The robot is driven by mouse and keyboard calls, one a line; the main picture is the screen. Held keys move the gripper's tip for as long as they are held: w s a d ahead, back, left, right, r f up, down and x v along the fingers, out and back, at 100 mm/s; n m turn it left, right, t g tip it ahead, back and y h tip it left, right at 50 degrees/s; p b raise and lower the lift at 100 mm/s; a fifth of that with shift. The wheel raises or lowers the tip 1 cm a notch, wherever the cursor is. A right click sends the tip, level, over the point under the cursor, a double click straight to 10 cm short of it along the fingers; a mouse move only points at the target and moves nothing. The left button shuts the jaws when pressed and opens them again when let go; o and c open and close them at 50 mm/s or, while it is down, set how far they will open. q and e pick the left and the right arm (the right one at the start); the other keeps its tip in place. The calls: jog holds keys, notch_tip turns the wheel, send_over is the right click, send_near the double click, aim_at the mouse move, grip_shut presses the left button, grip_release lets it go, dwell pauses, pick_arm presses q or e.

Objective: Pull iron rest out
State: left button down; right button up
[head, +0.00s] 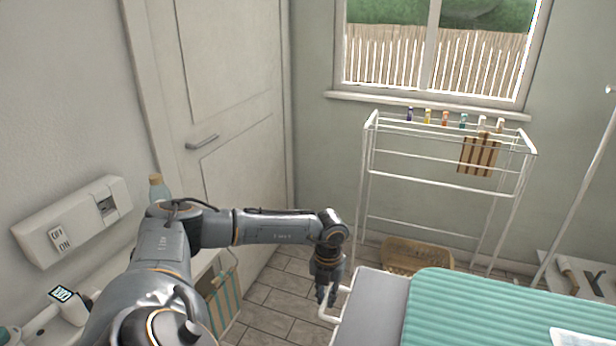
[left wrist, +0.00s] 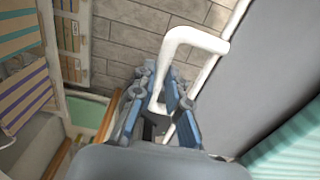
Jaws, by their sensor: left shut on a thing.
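The iron rest (head: 327,318) is a white bent tube at the left end of the ironing board (head: 372,312). In the left wrist view the iron rest (left wrist: 196,34) shows as a loop beside the board's grey edge, above the tiled floor. My left gripper (head: 326,296) points down at this end of the board. In the left wrist view the left gripper (left wrist: 163,88) is shut on the white tube, with fingers on both sides of it. My right gripper is not in view.
A teal striped cloth (head: 490,300) lies on the board. A closed door (head: 230,110) is behind my arm. Tiled floor shows left of the board.

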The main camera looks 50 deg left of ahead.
pick_arm(q)
jog(key=s+a, duration=0.1)
jog(key=a, duration=0.2)
jog(key=s+a, duration=0.1)
jog(key=shift+s+a, duration=0.15)
jog(key=shift+s, duration=0.2)
dwell(0.3)
jog(key=c, duration=1.4)
grip_release()
notch_tip(320, 180, up, 8)
jog(key=p, duration=0.5)
